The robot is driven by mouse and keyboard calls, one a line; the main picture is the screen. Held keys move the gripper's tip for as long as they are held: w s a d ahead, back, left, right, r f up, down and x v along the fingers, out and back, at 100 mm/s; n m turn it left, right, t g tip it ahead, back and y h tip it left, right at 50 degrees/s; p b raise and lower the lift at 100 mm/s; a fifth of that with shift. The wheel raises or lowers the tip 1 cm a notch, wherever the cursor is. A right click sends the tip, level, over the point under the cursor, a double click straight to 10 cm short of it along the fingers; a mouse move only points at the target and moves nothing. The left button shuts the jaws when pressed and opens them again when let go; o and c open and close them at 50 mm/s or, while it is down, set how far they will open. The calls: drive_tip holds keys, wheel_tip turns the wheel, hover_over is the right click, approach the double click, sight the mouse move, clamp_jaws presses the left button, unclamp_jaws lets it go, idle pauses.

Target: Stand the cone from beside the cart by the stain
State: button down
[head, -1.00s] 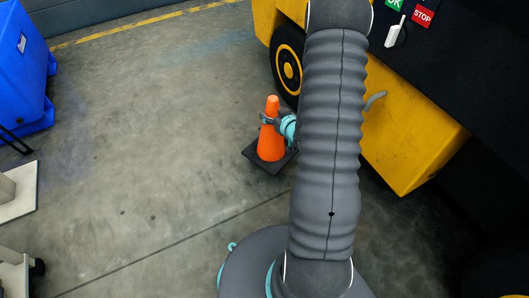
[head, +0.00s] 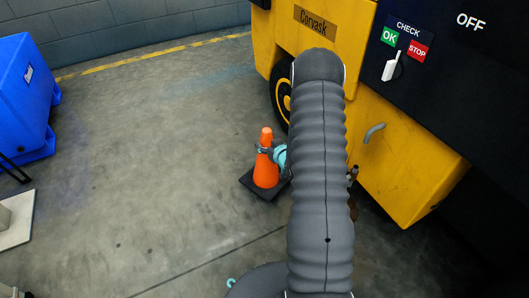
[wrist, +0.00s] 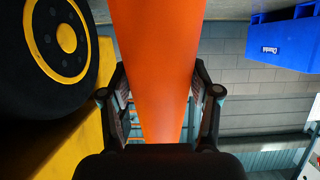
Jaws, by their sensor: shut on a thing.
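The orange cone (head: 265,171) on its black square base (head: 261,192) is upright near the yellow machine's front wheel. My gripper (head: 262,150) is shut on the cone's upper part from the right. In the wrist view the cone (wrist: 155,50) fills the middle, between the two fingers of my gripper (wrist: 160,78). I cannot tell whether its base touches the floor. The yellow and black machine (head: 405,185) is the only cart-like thing in view. A faint bluish patch (head: 190,88) marks the floor toward the back; I cannot tell if it is the stain.
A blue bin (head: 25,95) stands at the left, with a pale plate (head: 20,220) below it. A yellow floor line (head: 150,53) runs along the back wall. Open concrete floor (head: 150,150) lies left of the cone. My arm hides part of the machine.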

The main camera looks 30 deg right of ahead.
drive_tip(key=shift+x, duration=1)
drive_tip(key=shift+s+a+f+b, duration=0.1)
drive_tip(key=shift+f+b, duration=0.2)
drive_tip(key=shift+f, duration=1.8)
drive_tip(key=shift+c, duration=1.2)
unclamp_jaws()
